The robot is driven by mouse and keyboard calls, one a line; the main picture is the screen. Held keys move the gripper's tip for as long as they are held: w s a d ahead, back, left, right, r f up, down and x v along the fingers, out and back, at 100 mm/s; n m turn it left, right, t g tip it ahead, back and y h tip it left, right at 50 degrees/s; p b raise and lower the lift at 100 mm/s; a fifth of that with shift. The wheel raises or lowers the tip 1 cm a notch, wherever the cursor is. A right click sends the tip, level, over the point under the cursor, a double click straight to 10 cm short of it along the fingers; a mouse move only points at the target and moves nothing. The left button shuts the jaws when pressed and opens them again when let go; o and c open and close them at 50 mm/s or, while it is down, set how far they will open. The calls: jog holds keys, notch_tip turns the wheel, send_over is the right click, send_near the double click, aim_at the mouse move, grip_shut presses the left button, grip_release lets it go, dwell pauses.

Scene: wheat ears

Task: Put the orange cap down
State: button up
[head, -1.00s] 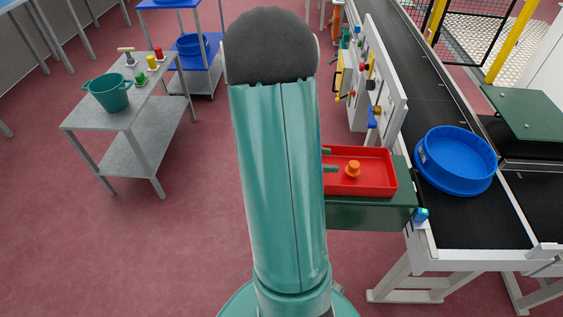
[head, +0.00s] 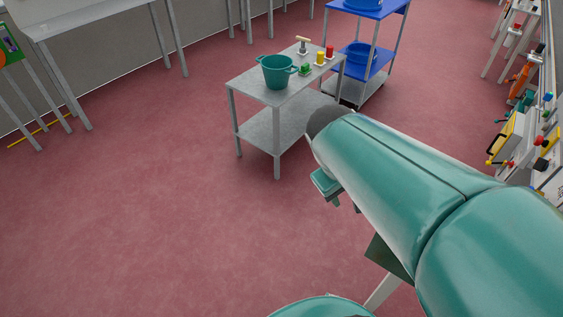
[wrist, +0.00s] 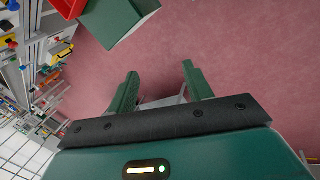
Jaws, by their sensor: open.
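The orange cap shows in neither view now. My gripper (wrist: 160,82) is open in the wrist view, its two dark green fingers apart with nothing between them. Beyond the fingers are red floor and grey bars that I cannot identify for certain. A corner of the red tray (wrist: 68,7) shows at the top left of the wrist view; its inside is out of sight. My arm covers the lower right of the head view.
A grey two-level table (head: 262,100) holds a teal bucket (head: 277,72) and several small coloured items. A blue cart (head: 366,65) stands behind it. A dark green stand (wrist: 125,18) is by the tray. Floor (head: 150,190) at left is clear.

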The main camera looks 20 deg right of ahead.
jog(key=a+r+m+t+y, duration=0.1)
jog(key=a+r+t+y, duration=0.3)
jog(key=a, duration=0.8)
notch_tip(320, 180, up, 2)
jog(key=shift+a+t, duration=0.25)
jog(key=shift+t, duration=0.05)
jog(key=c, duration=0.3)
jog(key=shift+d, duration=0.1)
jog(key=shift+d, duration=0.15)
